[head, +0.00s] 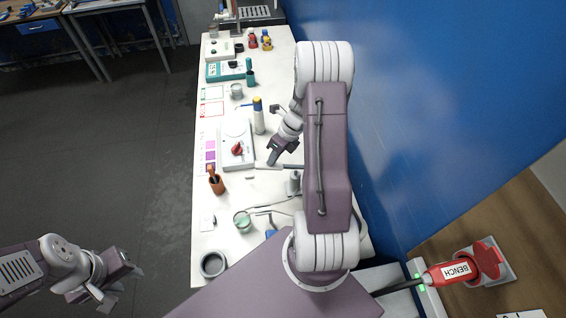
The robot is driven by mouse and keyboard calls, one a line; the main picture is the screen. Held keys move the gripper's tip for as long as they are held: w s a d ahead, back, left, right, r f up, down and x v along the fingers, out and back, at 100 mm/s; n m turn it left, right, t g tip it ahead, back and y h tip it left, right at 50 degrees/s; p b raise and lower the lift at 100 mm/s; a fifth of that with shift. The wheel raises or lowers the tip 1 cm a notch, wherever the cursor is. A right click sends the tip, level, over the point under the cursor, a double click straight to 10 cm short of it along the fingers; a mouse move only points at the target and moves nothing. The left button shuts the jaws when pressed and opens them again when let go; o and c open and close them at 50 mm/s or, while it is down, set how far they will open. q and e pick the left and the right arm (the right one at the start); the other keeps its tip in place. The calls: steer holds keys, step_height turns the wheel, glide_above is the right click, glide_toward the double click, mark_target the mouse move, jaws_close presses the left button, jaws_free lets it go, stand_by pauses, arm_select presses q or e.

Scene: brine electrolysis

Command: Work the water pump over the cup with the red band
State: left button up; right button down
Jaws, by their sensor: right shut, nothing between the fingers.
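A white bottle (259,122) with a yellow and dark blue top stands on the bench; a thin blue spout appears to point left from it, so it looks like the water pump. A small grey cup (237,91) stands beyond it and a greenish cup (243,221) stands nearer; I cannot make out a red band on either. My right gripper (273,157) is shut and empty, low over the bench on the near side of the bottle and apart from it. My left gripper (122,284) is open and empty over the floor, left of the bench.
A white device with a red knob (237,149) and an orange-brown holder (216,183) stand left of my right gripper. A dark-rimmed bowl (213,264) is at the near end. A blue wall (430,110) borders the right side. Open floor (90,160) lies left.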

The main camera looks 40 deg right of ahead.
mark_target(271, 169)
steer(key=b+x, duration=0.1)
steer(key=x, duration=0.1)
steer(key=b+x, duration=0.1)
steer(key=d+b+x, duration=0.1)
steer(key=x, duration=0.1)
steer(key=shift+s+a+f+b, duration=0.1)
steer(key=shift+s+f+b, duration=0.25)
steer(key=shift+f, duration=0.2)
steer(key=r+p, duration=0.6)
steer(key=shift+d, duration=0.35)
steer(key=shift+s+d+r, duration=0.1)
steer(key=shift+s+r, duration=0.05)
steer(key=shift+f, duration=0.25)
stand_by(0.7)
